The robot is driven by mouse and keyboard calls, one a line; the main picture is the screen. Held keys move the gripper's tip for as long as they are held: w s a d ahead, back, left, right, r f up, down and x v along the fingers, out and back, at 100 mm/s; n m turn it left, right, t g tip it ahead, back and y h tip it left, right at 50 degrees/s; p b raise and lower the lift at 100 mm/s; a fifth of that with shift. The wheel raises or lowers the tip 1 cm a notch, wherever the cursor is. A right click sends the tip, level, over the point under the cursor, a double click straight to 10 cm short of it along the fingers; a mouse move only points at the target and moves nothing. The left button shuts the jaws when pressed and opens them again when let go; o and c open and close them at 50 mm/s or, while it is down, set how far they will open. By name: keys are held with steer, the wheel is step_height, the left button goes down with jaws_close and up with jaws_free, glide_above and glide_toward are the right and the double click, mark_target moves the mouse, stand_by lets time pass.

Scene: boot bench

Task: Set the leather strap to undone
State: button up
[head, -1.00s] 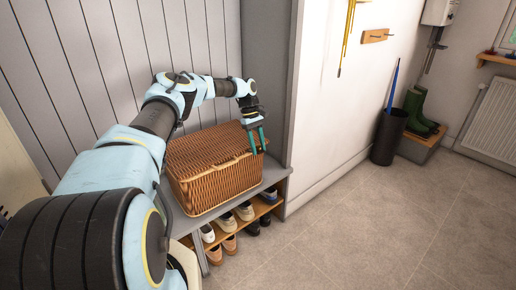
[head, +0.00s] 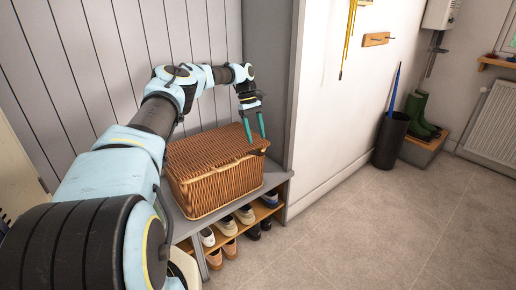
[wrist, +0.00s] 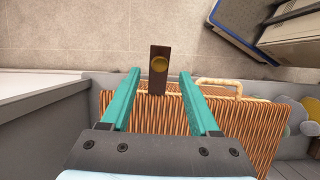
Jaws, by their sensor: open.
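The leather strap (wrist: 158,82) is a short brown tab with a round brass stud, seen in the wrist view. It sticks out past the edge of the wicker basket (wrist: 245,130) and lies in the picture between my two fingers. My gripper (wrist: 160,78) is open, its teal fingers to either side of the strap, with nothing held. In the head view my gripper (head: 256,140) points down above the right end of the basket (head: 215,187), whose lid is down. I cannot make out the strap in the head view.
The basket stands on a grey bench (head: 278,177) with several shoes (head: 228,226) on the shelf below. A pale handle (wrist: 218,84) shows beside the strap. A wall stands right of the bench. A black bin (head: 390,140) and green boots (head: 418,115) are farther off. Floor in front is clear.

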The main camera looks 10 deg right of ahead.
steer(key=v, duration=0.5)
steer(key=shift+b, duration=0.35)
steer(key=w+r+m+t, duration=0.1)
steer(key=w+r+t, duration=0.2)
steer(key=r+t, duration=0.25)
steer(key=w+d+r+m+t+y, duration=0.1)
steer(key=w+r+t, duration=0.2)
steer(key=r+t, duration=0.3)
steer(key=w+r+m+t, duration=0.1)
steer(key=w+r+t, duration=0.25)
steer(key=r, duration=0.35)
steer(key=s+a+f+m+g, duration=0.1)
steer(key=s+a+f+g, duration=0.2)
steer(key=s+a, duration=0.6)
steer(key=s+a+f+m+g, duration=0.1)
steer(key=s+a+f+g, duration=0.2)
steer(key=s+a, duration=0.6)
steer(key=s+a+f+g, duration=0.3)
steer(key=s+a, duration=0.6)
steer(key=s, duration=1.5)
steer(key=shift+s+a+f+m+g+p, duration=0.15)
steer(key=shift+a+f+m+g+p, duration=0.2)
steer(key=shift+f, duration=0.35)
